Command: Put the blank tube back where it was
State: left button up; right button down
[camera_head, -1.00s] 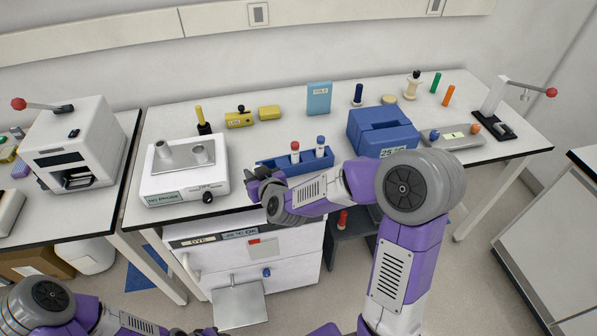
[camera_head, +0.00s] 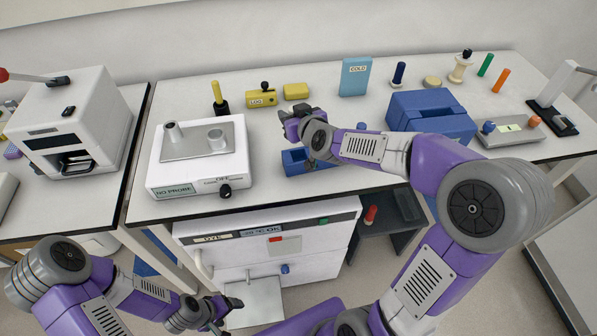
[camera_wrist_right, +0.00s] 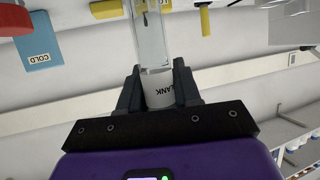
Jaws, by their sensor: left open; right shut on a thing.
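The blank tube (camera_wrist_right: 160,88) is in my right gripper in the right wrist view. It has a clear body and a white label, of which "LANK" can be read. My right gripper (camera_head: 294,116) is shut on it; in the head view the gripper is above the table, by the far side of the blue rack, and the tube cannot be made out. The blue rack (camera_head: 292,158) is partly hidden by my right arm, as are any tubes in it. My left gripper (camera_head: 232,308) is open and empty, low in front of the white drawer unit.
A white device marked NO PROBE (camera_head: 182,178) stands left of the rack. Behind are a yellow LOG block (camera_head: 262,99), a yellow box (camera_head: 296,91) and a light-blue COLD box (camera_head: 355,77). A larger blue box (camera_head: 425,112) stands to the right.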

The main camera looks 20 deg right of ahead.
pick_arm(q)
notch_tip(320, 180, down, 7)
jog(key=b, duration=0.6)
jog(key=shift+w+r, duration=0.15)
pick_arm(e)
jog(key=shift+s+d+f, duration=0.1)
jog(key=shift+d+f, duration=0.05)
jog(key=shift+f, duration=1.45)
jog(key=shift+w+d+f, duration=0.1)
jog(key=shift+d+f, duration=0.1)
jog(key=shift+f, duration=1.45)
jog(key=shift+s+d+f, duration=0.1)
jog(key=shift+d+f, duration=0.05)
jog(key=shift+f, duration=1.45)
jog(key=shift+f, duration=0.15)
jog(key=c, duration=0.8)
grip_release()
